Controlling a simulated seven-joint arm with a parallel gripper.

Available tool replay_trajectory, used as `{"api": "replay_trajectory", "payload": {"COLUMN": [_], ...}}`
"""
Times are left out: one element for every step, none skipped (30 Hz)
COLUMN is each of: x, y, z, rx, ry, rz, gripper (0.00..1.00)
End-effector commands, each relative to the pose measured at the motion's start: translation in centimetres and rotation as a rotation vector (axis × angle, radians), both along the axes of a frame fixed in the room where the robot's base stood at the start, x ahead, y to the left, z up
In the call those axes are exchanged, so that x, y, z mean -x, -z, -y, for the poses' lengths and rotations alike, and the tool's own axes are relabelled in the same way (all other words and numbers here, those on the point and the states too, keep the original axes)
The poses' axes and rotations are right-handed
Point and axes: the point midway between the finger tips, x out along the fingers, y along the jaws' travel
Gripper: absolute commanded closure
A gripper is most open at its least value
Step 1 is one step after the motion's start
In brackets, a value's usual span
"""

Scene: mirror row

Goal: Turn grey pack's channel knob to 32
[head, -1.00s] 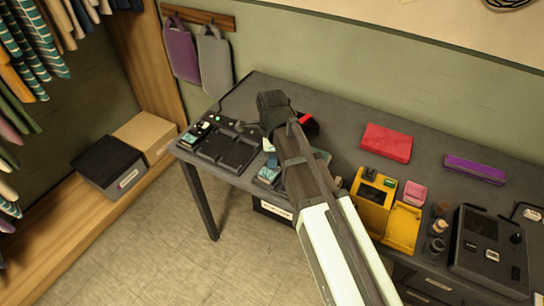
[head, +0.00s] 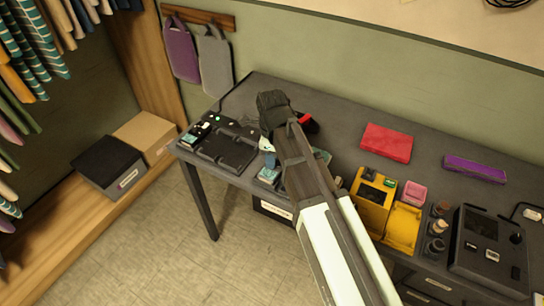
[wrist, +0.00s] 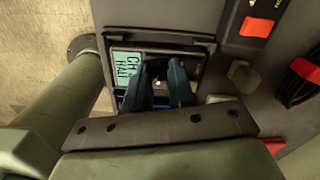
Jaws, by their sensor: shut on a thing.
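The grey pack (wrist: 206,44) lies on the table below my gripper. Its small teal screen (wrist: 125,68) shows "CH" on its upper line; I cannot read the rest for sure. My gripper (wrist: 161,72) has its dark blue fingers shut on the black channel knob (wrist: 157,67), beside the screen. The fingers hide most of the knob, so its pointer cannot be read. In the head view, the pack's teal screen (head: 268,174) shows under my wrist, and my arm covers much of the area to its right.
A dark tray (head: 228,152) with small devices lies to the left. A yellow pack (head: 372,196) with an open flap, a red case (head: 387,143), a pink box (head: 414,194) and a purple case (head: 475,169) are to the right. A dark console (head: 490,250) stands at far right.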

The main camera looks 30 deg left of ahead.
Motion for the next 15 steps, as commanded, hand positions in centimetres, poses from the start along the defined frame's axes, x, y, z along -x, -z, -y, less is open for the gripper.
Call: {"api": "replay_trajectory", "payload": {"x": [0.00, 0.00, 0.00, 0.00, 0.00, 0.00, 0.00, 0.00, 0.00, 0.00, 0.00, 0.00, 0.00, 0.00, 0.00], "y": [-0.01, -0.01, -0.01, -0.01, -0.01, -0.01, -0.01, -0.01, -0.01, -0.01, 0.00, 0.00, 0.00, 0.00, 0.00], "z": [0.00, 0.00, 0.00, 0.00, 0.00, 0.00, 0.00, 0.00, 0.00, 0.00, 0.00, 0.00, 0.00, 0.00, 0.00], "rx": [0.000, 0.000, 0.000, 0.000, 0.000, 0.000, 0.000, 0.000, 0.000, 0.000, 0.000, 0.000, 0.000, 0.000, 0.000], "ry": [0.000, 0.000, -0.001, -0.001, -0.001, -0.001, -0.001, -0.001, -0.001, -0.001, -0.001, -0.001, -0.001, -0.001, -0.001], "rz": [0.000, 0.000, 0.000, 0.000, 0.000, 0.000, 0.000, 0.000, 0.000, 0.000, 0.000, 0.000, 0.000, 0.000, 0.000], "gripper": [1.00, 1.00, 0.73, 0.70, 0.68, 0.64, 0.61, 0.58, 0.54, 0.51, 0.50, 0.50, 0.50, 0.50, 0.50]}}
